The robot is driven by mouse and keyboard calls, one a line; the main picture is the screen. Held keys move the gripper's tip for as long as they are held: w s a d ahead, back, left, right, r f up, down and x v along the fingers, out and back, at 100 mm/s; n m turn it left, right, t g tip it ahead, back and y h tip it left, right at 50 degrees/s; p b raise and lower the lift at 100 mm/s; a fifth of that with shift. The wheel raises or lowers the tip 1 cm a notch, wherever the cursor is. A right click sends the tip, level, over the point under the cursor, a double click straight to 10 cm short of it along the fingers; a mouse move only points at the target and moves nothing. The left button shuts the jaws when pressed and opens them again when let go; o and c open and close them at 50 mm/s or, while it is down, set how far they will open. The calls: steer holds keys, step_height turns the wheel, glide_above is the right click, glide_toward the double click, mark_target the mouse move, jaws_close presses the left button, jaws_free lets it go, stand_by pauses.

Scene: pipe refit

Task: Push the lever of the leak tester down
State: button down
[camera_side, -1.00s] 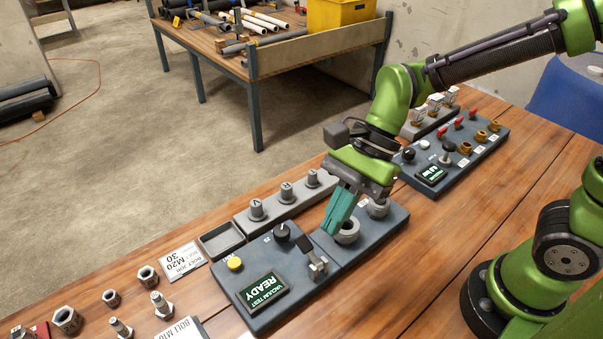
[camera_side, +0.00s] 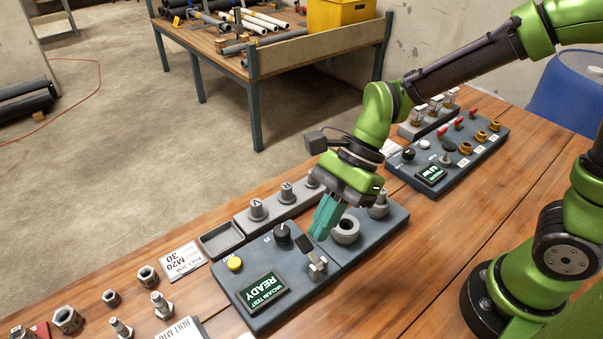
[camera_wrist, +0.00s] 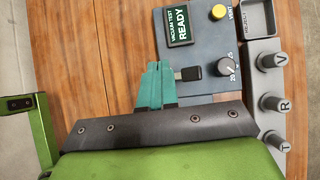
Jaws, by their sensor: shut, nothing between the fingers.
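The leak tester (camera_side: 243,304) is a dark blue-grey box on the bench with a "VACUUM TEST READY" screen (camera_side: 264,291), a yellow button (camera_side: 235,264) and a dark knob (camera_side: 282,233). Its lever (camera_side: 305,246) has a black handle on a light metal bracket and stands tilted up. In the wrist view the lever's black handle (camera_wrist: 191,73) lies just right of the fingertips. My gripper (camera_side: 320,235), with teal fingers, is shut and empty, a little right of the lever handle. Whether the fingers touch it, I cannot tell. In the wrist view the fingertips (camera_wrist: 159,68) point toward the screen.
Right of the tester is a plate with a grey socket (camera_side: 346,231) and a fitting (camera_side: 379,207). Behind stand a small tray (camera_side: 221,240) and a rail of grey caps (camera_side: 258,209). Nuts and bolts (camera_side: 121,328) lie left. Bare wood is free in front.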

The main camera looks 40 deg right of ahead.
mark_target(304, 244)
steer(key=shift+w+f, duration=0.35)
steer(key=shift+f, duration=0.35)
steer(key=shift+w+f, duration=0.4)
steer(key=shift+f, duration=0.3)
steer(key=shift+w+f, duration=0.35)
steer(key=shift+f, duration=0.35)
steer(key=shift+f, duration=0.1)
stand_by(0.4)
steer(key=shift+w+f, duration=0.2)
steer(key=shift+f, duration=0.05)
steer(key=shift+w+f, duration=0.3)
steer(key=shift+f, duration=0.25)
steer(key=shift+w+f, duration=0.25)
steer(key=shift+f, duration=0.25)
stand_by(1.4)
stand_by(0.4)
steer(key=shift+s+r, duration=0.4)
steer(key=shift+r, duration=0.3)
steer(key=shift+s+r, duration=0.4)
steer(key=shift+r, duration=0.3)
steer(key=shift+r, duration=0.1)
steer(key=shift+s+r, duration=0.4)
steer(key=shift+r, duration=0.3)
steer(key=shift+s+r, duration=0.35)
steer(key=shift+r, duration=0.4)
steer(key=shift+s+r, duration=0.4)
steer(key=shift+r, duration=0.3)
